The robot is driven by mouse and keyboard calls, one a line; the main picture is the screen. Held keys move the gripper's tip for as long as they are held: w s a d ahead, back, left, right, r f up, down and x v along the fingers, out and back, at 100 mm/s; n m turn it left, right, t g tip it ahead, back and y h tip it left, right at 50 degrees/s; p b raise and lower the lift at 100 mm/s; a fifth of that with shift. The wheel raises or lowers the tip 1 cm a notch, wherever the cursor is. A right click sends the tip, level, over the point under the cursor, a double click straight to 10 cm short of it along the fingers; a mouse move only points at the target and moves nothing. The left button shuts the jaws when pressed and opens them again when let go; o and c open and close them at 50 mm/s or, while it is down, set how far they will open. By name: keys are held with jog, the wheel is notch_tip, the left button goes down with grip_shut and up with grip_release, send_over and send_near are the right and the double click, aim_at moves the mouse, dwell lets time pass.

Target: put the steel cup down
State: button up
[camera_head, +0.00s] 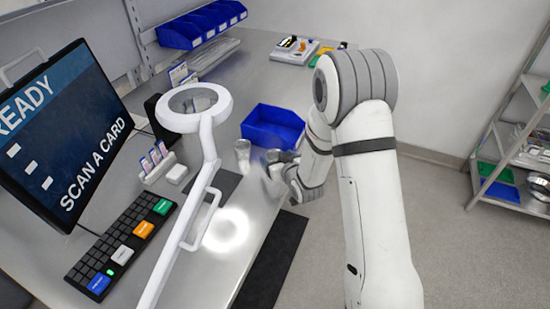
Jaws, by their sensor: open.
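The steel cup (243,155) stands upright on the steel bench, just left of the blue bin and right of the ring lamp's head. My gripper (270,160) is to the right of the cup, low over the bench near its front edge. It is open, and its jaws are small and blurred here. A narrow gap seems to show between the cup and the jaws, but I cannot tell the exact distance. My wrist and arm hide part of the bench edge behind them.
A ring lamp (195,107) on a white arm rises left of the cup. An empty-looking blue bin (273,128) sits behind my gripper. A monitor (65,135), a keyboard (120,245) and a card holder (157,165) are at left. A wire shelf (510,160) stands far right.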

jog(key=shift+w+a+f, duration=0.2)
jog(key=shift+w+a, duration=0.05)
jog(key=shift+w, duration=0.25)
jog(key=shift+c, duration=0.2)
jog(key=c, duration=1.1)
